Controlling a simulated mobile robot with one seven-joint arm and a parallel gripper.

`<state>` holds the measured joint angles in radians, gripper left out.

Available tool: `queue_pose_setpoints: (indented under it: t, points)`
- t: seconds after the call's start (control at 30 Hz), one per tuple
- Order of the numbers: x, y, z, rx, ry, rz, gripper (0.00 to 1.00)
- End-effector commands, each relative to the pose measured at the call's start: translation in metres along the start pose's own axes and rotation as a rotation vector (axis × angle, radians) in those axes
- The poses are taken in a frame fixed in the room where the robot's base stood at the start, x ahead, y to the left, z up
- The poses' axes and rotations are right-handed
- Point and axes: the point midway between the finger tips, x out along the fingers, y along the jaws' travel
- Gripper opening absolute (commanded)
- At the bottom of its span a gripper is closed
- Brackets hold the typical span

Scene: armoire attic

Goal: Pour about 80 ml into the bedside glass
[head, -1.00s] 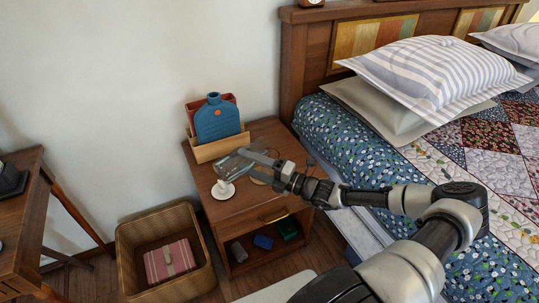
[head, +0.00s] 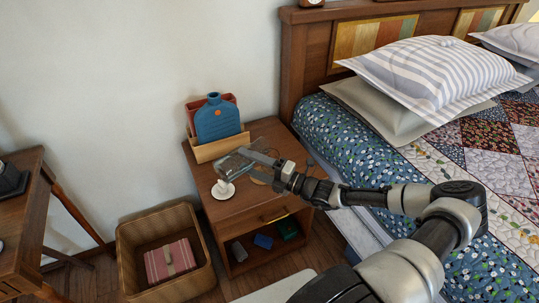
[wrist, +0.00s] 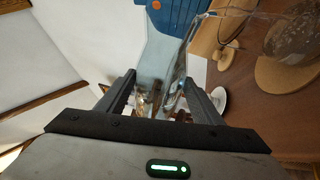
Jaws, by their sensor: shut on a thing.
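My gripper (head: 262,160) is shut on a clear glass vessel (head: 232,165), held tilted above the front left of the nightstand (head: 232,208). In the wrist view the clear vessel (wrist: 180,70) lies between the fingers of my gripper (wrist: 160,90). Its contents are hard to make out. Another clear glass (wrist: 292,38) appears at the right of the wrist view, by a round cork coaster (wrist: 283,76). In the head view this coaster (head: 261,179) is partly hidden by my gripper. I cannot tell whether liquid is flowing.
A white dish (head: 222,191) with a small white item sits under the held vessel. A blue bottle-shaped object (head: 218,121) stands in a wooden holder (head: 219,149) at the back. A wicker basket (head: 134,266) is on the floor at left; the bed (head: 345,140) is at right.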

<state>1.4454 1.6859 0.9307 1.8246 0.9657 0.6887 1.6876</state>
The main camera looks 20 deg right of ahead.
Motion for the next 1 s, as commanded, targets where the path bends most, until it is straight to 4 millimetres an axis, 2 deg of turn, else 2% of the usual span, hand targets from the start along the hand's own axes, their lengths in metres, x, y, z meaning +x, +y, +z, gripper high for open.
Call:
queue_pose_setpoints:
  t: [0.4, 0.53, 0.57, 0.63, 0.7, 0.83, 1.0]
  points:
    - [0.001, 0.003, 0.001, 0.009, -0.001, 0.009, 0.15]
    - [-0.001, -0.015, -0.003, -0.096, 0.012, -0.031, 0.15]
    - [0.001, -0.006, -0.005, -0.132, 0.017, -0.044, 0.15]
    - [0.003, -0.004, -0.011, -0.214, 0.030, -0.077, 0.15]
    - [0.005, 0.006, -0.010, -0.249, 0.036, -0.095, 0.15]
    - [0.004, 0.002, -0.010, -0.261, 0.038, -0.100, 0.15]
    - [0.005, 0.009, -0.009, -0.290, 0.043, -0.113, 0.15]
